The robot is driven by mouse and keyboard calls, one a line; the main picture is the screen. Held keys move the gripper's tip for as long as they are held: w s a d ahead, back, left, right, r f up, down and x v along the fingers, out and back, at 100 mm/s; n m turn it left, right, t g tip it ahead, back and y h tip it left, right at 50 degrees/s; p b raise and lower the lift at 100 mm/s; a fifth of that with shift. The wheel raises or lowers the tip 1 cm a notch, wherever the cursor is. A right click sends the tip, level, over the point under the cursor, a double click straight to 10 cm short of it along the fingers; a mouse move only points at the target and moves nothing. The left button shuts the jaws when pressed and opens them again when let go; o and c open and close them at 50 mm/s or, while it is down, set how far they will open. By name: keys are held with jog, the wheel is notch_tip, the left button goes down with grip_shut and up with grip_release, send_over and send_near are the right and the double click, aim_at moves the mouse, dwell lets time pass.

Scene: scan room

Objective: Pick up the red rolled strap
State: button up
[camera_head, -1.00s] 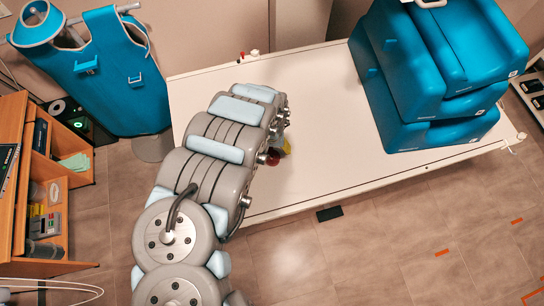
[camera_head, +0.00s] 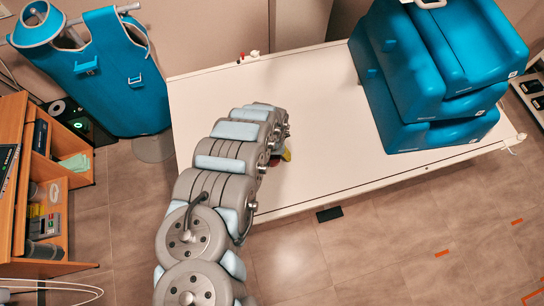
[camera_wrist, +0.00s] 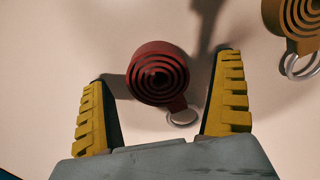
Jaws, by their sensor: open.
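The red rolled strap (camera_wrist: 158,74) lies on the pale table top in the wrist view, its spiral end facing the camera. A metal ring (camera_wrist: 183,117) sits at its lower right. My gripper (camera_wrist: 165,68) is open, with one yellow ridged finger on each side of the strap. The strap appears between the fingers, nearer the left one; I see no grip on it.
A mustard rolled strap (camera_wrist: 296,20) with a metal ring lies to the upper right in the wrist view. Stacked blue cushions (camera_head: 430,80) fill the right end of the white table (camera_head: 330,130). The table's middle is clear. A blue apron (camera_head: 115,75) hangs at left.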

jog(key=c, duration=1.3)
